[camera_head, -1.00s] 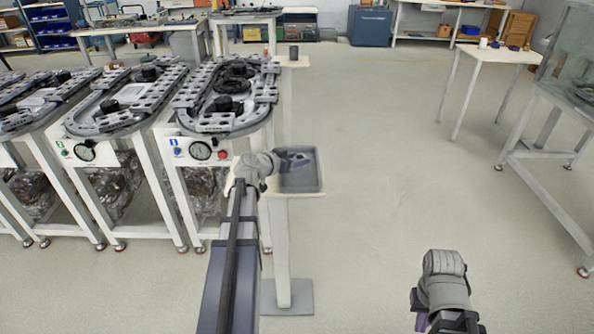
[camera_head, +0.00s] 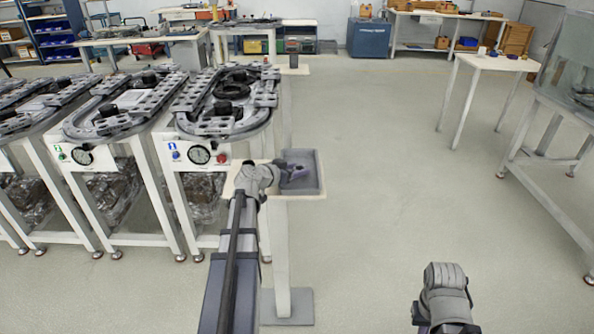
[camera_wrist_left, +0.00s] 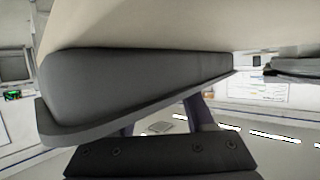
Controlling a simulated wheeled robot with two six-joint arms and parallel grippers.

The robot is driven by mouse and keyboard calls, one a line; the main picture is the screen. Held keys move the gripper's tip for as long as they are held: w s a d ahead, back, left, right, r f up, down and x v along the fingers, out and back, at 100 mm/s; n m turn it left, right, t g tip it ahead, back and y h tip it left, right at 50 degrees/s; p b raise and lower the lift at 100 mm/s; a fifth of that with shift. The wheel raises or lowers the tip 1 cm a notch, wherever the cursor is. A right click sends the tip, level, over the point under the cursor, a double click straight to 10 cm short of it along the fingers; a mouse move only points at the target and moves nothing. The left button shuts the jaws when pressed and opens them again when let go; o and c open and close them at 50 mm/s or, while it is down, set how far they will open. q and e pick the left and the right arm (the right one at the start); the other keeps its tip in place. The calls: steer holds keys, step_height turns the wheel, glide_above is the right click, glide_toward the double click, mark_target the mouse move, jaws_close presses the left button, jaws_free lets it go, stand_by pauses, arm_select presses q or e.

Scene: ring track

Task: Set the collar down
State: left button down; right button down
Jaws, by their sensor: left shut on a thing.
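My left gripper (camera_head: 292,174) reaches into the dark grey tray (camera_head: 319,186) on a slim pale stand. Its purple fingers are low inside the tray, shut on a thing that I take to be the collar. The collar itself is too small and too covered to make out. In the left wrist view the tray's outer wall (camera_wrist_left: 130,88) fills the middle, rim downward in the picture. The fingers (camera_wrist_left: 165,118) pass behind that rim, so their tips are hidden. My right arm's wrist is at the lower right, and its jaws are mostly hidden below it.
A ring track (camera_head: 225,103) on a white-legged bench stands left of the tray, with more such benches beside it. A small dark cylinder (camera_head: 293,61) stands on a far pedestal. A white table (camera_head: 497,62) and a glazed bench are at right. The middle floor is clear.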

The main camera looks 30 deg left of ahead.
arm_select(q)
steer(key=shift+s+d+f, duration=0.3)
steer(key=shift+f, duration=0.1)
steer(key=c, duration=0.6)
jaws_free()
steer(key=shift+c, duration=0.2)
steer(key=shift+o, duration=0.5)
steer(key=shift+f, duration=0.2)
arm_select(e)
steer(key=shift+f, duration=0.35)
arm_select(q)
steer(key=shift+a+r, duration=0.15)
arm_select(e)
steer(key=shift+r, duration=0.1)
arm_select(q)
steer(key=shift+r+p, duration=0.3)
steer(key=shift+p, duration=0.15)
steer(key=shift+w+a+r+p, duration=0.15)
steer(key=shift+r+p, duration=0.25)
steer(key=shift+p, duration=0.1)
steer(key=p+v, duration=0.3)
steer(key=v, duration=0.7)
steer(key=shift+a+p, duration=0.1)
steer(key=shift+p, duration=0.25)
steer(key=shift+v, duration=0.8)
arm_select(e)
steer(key=shift+w+a+r, duration=0.1)
steer(key=shift+r, duration=1.35)
steer(key=shift+w+a+r, duration=0.1)
steer(key=shift+r, duration=1.35)
